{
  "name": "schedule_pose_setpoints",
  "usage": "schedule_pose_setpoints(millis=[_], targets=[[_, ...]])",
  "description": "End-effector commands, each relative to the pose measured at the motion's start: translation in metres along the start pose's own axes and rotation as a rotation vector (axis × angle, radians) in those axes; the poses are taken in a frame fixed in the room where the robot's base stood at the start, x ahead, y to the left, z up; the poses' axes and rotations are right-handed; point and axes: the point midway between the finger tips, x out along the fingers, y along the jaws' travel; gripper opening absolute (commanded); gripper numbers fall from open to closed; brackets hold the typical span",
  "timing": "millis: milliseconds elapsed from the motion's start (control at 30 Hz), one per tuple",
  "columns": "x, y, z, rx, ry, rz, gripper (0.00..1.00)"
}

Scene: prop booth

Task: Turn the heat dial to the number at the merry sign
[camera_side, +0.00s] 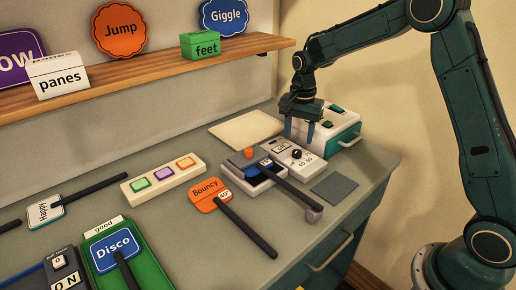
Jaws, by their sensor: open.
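A white and grey unit (306,167) with a small black heat dial (296,154) sits on the counter right of centre. Small numbers, seemingly 40 and 50, are printed by the dial; its exact setting is too small to read. My gripper (299,131) points down behind and above the dial, open and empty, apart from it. An orange sign (205,188) reads "Bouncy" and bears a small tag that seems to read 40°. A white and blue sign (46,211) reads "Happy" upside down at the left. I see no sign with the word "merry".
A white box with green buttons (342,132) stands behind my gripper. A button panel (141,193) and green Disco tray (138,236) are left. A shelf (153,89) holds boxes and signs.

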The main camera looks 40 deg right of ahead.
Motion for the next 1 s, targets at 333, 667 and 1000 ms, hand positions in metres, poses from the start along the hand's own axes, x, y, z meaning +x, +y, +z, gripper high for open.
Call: schedule_pose_setpoints(millis=[333, 667, 1000], targets=[[0.044, 0.000, 0.000, 0.000, -0.001, 0.001, 0.49], [0.054, 0.000, 0.000, 0.000, 0.000, -0.001, 0.49], [0.053, 0.000, 0.000, 0.000, 0.000, 0.000, 0.11]])
